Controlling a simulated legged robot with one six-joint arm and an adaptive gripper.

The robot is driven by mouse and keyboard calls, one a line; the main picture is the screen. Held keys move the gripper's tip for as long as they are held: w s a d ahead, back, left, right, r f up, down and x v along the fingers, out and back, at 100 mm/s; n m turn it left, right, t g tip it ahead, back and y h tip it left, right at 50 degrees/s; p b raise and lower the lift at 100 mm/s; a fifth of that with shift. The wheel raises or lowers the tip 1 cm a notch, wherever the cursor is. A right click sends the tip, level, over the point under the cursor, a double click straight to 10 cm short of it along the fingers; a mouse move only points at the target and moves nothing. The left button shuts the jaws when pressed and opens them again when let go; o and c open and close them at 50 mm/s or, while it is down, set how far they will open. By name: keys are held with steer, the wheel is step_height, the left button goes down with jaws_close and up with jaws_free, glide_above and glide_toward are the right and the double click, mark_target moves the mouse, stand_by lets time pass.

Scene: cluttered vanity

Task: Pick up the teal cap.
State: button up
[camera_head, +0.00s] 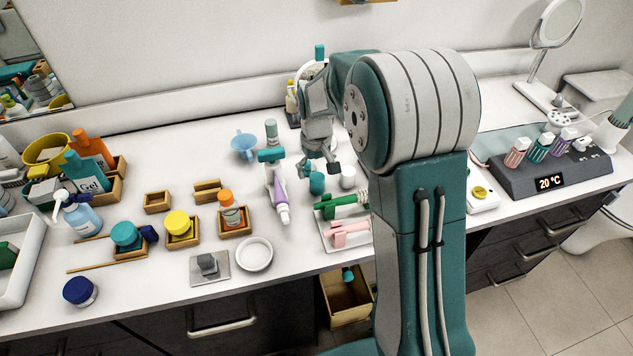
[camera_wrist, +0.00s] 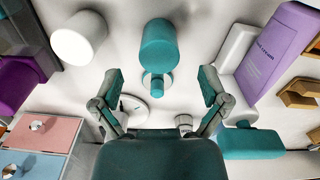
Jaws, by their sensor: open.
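A small teal cylinder, which looks like the teal cap (camera_head: 316,183), stands on the white counter just below my gripper (camera_head: 319,169) in the head view. In the wrist view, the teal cap (camera_wrist: 158,42) is upper middle, a little beyond the fingertips of my gripper (camera_wrist: 160,84) and between their lines. My gripper is open and empty, with a finger to either side and no contact visible. A narrower teal and grey piece shows at the cap's lower end in the wrist view; I cannot tell whether it belongs to it.
A white cylinder (camera_head: 348,177) stands close right of the cap. A tray with green and pink items (camera_head: 342,220) is in front. Wooden boxes with jars (camera_head: 182,231) fill the left counter.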

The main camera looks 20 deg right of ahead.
mark_target(317, 177)
step_height(317, 177, down, 4)
steer(key=shift+s+r, duration=0.15)
steer(key=c, duration=0.8)
steer(key=shift+c, duration=0.2)
steer(key=shift+r, duration=0.1)
